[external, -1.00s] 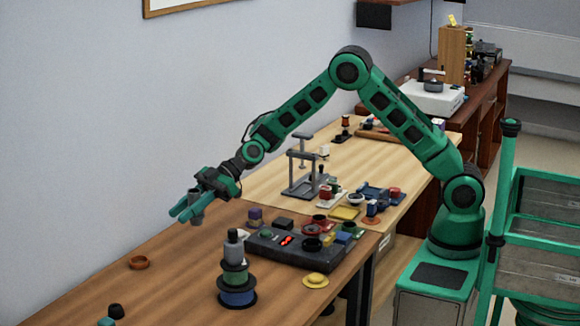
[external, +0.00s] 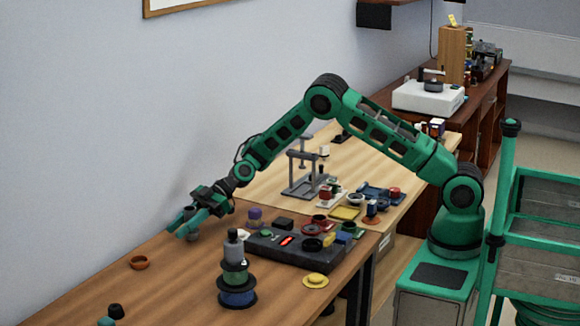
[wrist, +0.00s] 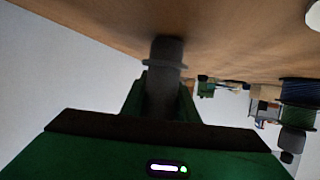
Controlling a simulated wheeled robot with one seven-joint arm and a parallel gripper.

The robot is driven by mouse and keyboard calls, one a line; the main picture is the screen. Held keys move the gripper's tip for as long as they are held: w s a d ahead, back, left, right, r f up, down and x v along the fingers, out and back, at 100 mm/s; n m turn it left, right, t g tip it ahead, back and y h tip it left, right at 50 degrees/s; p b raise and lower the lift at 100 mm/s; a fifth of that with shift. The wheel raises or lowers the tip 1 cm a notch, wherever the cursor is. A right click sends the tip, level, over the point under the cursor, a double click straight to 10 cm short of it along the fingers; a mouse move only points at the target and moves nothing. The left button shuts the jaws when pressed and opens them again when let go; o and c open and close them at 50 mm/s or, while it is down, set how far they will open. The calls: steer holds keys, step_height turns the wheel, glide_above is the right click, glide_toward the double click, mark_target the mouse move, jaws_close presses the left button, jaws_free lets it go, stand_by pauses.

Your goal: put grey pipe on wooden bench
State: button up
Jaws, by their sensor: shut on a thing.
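My gripper (external: 184,225) is shut on the grey pipe (wrist: 164,62) and is low over the left part of the brown wooden bench (external: 180,280). In the wrist view the pipe stands out between the fingers, its far end at or very close to the bench top. I cannot tell for sure whether it touches. The pipe looks about upright in the external view, partly hidden by the fingers.
Stacked green and blue spools (external: 236,284) with a grey piece on top stand in front. A dark control box (external: 290,246) with small parts is at the right. Bench around the pipe is clear.

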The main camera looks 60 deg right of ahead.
steer(key=shift+f, duration=0.1)
steer(key=o, duration=1.1)
steer(key=shift+c, duration=0.2)
steer(key=shift+d, duration=0.15)
steer(key=v, duration=1.2)
